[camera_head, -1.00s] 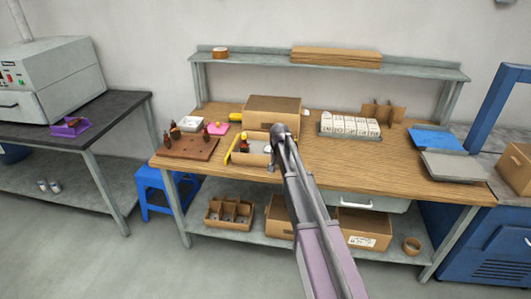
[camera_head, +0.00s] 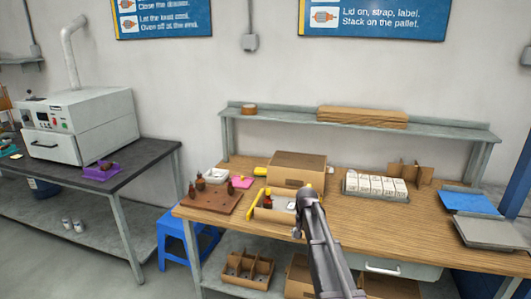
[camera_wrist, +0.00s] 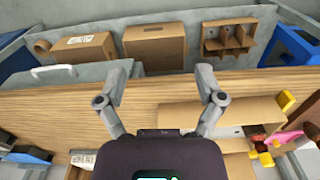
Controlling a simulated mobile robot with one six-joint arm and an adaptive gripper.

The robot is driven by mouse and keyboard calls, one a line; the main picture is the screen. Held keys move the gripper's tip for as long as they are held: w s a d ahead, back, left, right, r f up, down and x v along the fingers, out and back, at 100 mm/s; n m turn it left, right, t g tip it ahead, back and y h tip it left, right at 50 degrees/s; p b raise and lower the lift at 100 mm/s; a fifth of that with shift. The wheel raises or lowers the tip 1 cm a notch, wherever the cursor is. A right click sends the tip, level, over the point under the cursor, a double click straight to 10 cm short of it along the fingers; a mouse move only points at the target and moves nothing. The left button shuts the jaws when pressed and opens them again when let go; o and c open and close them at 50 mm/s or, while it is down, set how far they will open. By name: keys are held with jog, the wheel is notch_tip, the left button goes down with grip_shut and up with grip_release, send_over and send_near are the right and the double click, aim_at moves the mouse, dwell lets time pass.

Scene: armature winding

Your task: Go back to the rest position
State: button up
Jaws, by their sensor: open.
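My gripper (camera_wrist: 162,85) is open in the wrist view, its two fingers spread wide with nothing between them. It points down past the front edge of the wooden bench (camera_wrist: 160,100). In the head view my arm (camera_head: 318,240) rises from the bottom over the front of the wooden bench (camera_head: 400,232). The fingers are hard to make out there.
Cartons (camera_wrist: 155,45) and a divided box (camera_wrist: 228,38) stand on the lower shelf. A blue stool (camera_head: 172,240) stands at the left.

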jog(key=s+n, duration=0.4)
jog(key=s, duration=2.2)
